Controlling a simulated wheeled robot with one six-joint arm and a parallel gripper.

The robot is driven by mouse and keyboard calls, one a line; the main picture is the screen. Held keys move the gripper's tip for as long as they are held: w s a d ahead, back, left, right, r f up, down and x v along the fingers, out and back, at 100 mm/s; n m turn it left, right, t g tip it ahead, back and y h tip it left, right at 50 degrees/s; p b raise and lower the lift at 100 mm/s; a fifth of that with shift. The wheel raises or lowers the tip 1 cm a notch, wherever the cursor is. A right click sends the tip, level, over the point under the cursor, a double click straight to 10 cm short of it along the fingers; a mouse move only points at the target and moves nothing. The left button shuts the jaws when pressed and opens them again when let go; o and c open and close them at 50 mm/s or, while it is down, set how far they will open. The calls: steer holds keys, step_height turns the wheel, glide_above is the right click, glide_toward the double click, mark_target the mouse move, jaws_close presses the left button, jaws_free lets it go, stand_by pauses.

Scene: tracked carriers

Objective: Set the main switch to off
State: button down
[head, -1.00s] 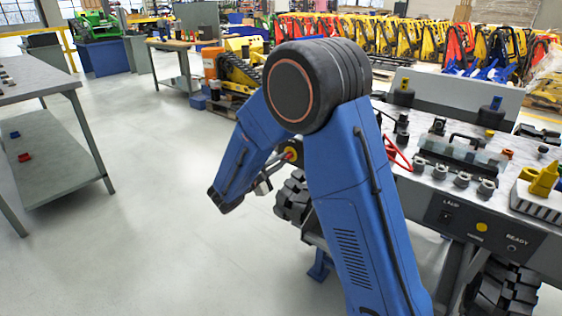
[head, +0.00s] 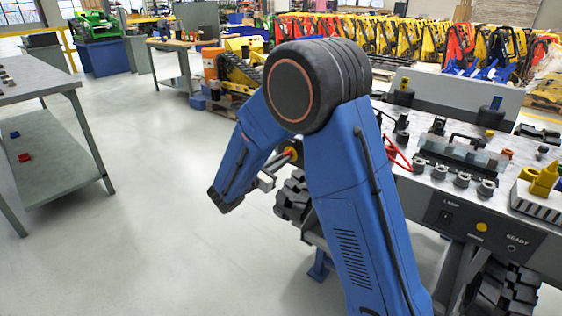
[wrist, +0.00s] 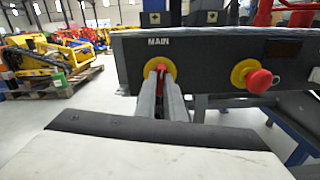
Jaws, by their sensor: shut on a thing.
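The main switch (wrist: 160,69) is a red handle on a round yellow plate, under the label MAIN on a dark panel in the wrist view. My gripper (wrist: 162,83) has its two grey fingers on either side of the red handle, closed on it. The handle looks about upright in that view; the fingers hide part of it and of the plate. In the head view my gripper (head: 266,180) shows small beside the end of the bench, partly hidden by my blue arm.
A red mushroom button (wrist: 260,81) on a yellow ring sits right of the switch on the same panel. The workbench (head: 408,152) carries fixtures and a front panel with a lamp and buttons. A grey table (head: 50,92) stands at left, with open floor between.

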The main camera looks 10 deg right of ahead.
steer(key=shift+f+n, duration=0.1)
steer(key=shift+n, duration=0.8)
steer(key=c, duration=1.8)
jaws_free()
steer(key=shift+a, duration=0.1)
steer(key=shift+c, duration=0.2)
steer(key=v, duration=1.7)
steer(key=shift+s, duration=0.15)
steer(key=shift+a, duration=0.1)
